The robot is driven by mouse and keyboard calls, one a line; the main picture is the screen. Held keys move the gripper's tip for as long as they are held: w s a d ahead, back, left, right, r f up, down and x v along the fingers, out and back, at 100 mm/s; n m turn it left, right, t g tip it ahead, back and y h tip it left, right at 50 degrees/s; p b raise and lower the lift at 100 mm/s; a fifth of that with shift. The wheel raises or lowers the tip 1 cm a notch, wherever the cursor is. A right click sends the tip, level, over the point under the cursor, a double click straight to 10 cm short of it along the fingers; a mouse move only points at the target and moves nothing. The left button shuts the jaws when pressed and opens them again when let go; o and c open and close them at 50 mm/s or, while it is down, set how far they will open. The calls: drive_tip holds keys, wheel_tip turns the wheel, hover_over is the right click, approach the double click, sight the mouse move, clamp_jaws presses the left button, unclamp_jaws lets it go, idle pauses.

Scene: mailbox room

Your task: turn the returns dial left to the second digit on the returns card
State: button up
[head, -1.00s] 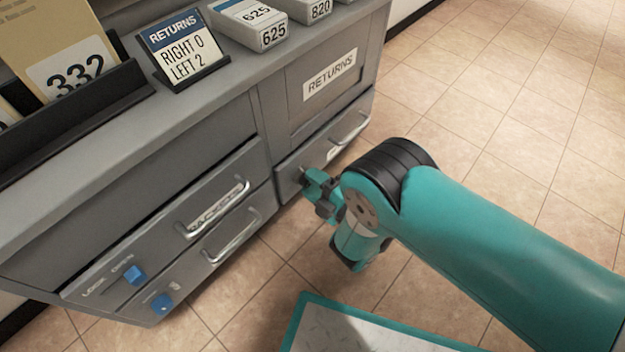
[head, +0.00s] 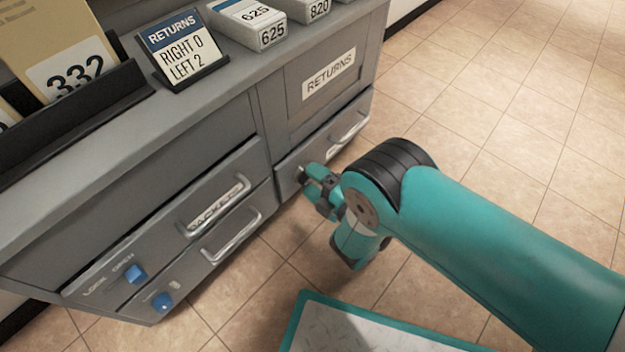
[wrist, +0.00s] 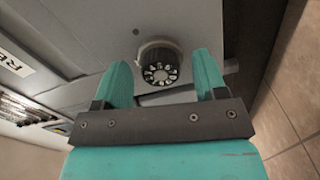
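The returns card (head: 184,50) stands in a black holder on the counter and reads RIGHT 0, LEFT 2. The returns dial (wrist: 160,66) is a dark round knob with a ring of pale marks on the grey cabinet front, in the wrist view. Its digits are too small to read. My gripper (wrist: 161,60) is open, its two teal fingers on either side of the dial with visible gaps. I cannot tell how far the fingertips reach along it. In the head view my gripper (head: 311,182) is at the returns drawer front and hides the dial.
The RETURNS door (head: 325,85) is above a drawer handle (head: 350,127). The PACKETS drawer (head: 160,215) and blue lock knobs (head: 134,273) are left. Number boxes (head: 250,22) and a 332 envelope (head: 70,65) stand on the counter. The tiled floor (head: 500,130) is clear at right.

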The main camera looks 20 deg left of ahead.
drive_tip(key=shift+s+a, duration=0.1)
idle(0.3)
drive_tip(key=shift+s+d+r+p, duration=0.15)
drive_tip(key=shift+d+r+p, duration=0.25)
drive_tip(key=shift+p, duration=0.6)
drive_tip(key=p+v, duration=1.6)
drive_tip(key=p, duration=0.1)
drive_tip(key=shift+d+f, duration=0.35)
